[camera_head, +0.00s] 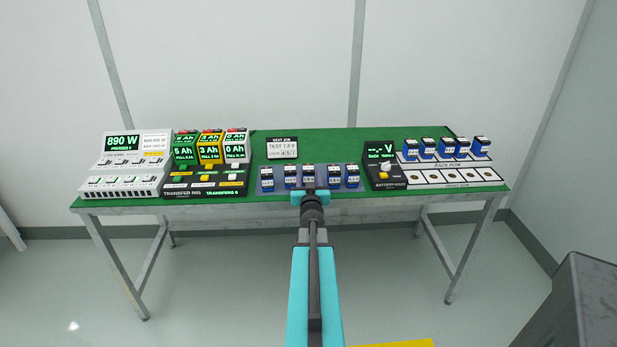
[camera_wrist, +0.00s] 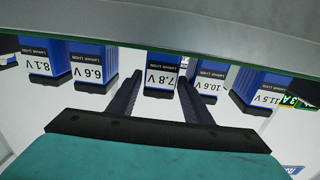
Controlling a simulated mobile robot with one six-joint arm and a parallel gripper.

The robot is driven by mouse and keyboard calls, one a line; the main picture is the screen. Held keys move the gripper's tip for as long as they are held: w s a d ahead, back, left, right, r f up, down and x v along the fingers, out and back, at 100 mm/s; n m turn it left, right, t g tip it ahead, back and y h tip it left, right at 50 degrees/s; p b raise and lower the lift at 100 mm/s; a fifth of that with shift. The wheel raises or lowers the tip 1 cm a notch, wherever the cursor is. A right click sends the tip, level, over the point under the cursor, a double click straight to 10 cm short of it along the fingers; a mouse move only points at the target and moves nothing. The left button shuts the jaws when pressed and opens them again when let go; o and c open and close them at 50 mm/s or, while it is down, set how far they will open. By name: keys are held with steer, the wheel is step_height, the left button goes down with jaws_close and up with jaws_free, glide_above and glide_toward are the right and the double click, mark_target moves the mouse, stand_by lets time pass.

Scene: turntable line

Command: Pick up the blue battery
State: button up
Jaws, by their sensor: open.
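Several blue batteries with white labels stand in a row along the front edge of the table. The middle one (camera_head: 308,172) is straight ahead of my gripper (camera_head: 311,196). In the wrist view the batteries appear upside down. The battery labelled 7.8 V (camera_wrist: 161,73) shows between the two finger tips of my gripper (camera_wrist: 158,88). The fingers are apart, and I cannot tell how far they reach along its sides. Batteries labelled 6.6 V (camera_wrist: 90,68) and 10.6 V (camera_wrist: 206,85) stand on either side, with 8.1 V (camera_wrist: 43,60) and 11.5 V (camera_wrist: 262,92) farther out.
A sign (camera_head: 282,147) behind the row reads "TEST 7.8 V". A black voltage tester (camera_head: 384,170) stands right of the row. A white rack (camera_head: 440,176) holds more blue batteries in its back row. Transfer units (camera_head: 205,187) and a charging unit (camera_head: 122,165) stand left.

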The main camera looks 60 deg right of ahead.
steer(key=c, duration=1.1)
steer(key=shift+r, duration=0.2)
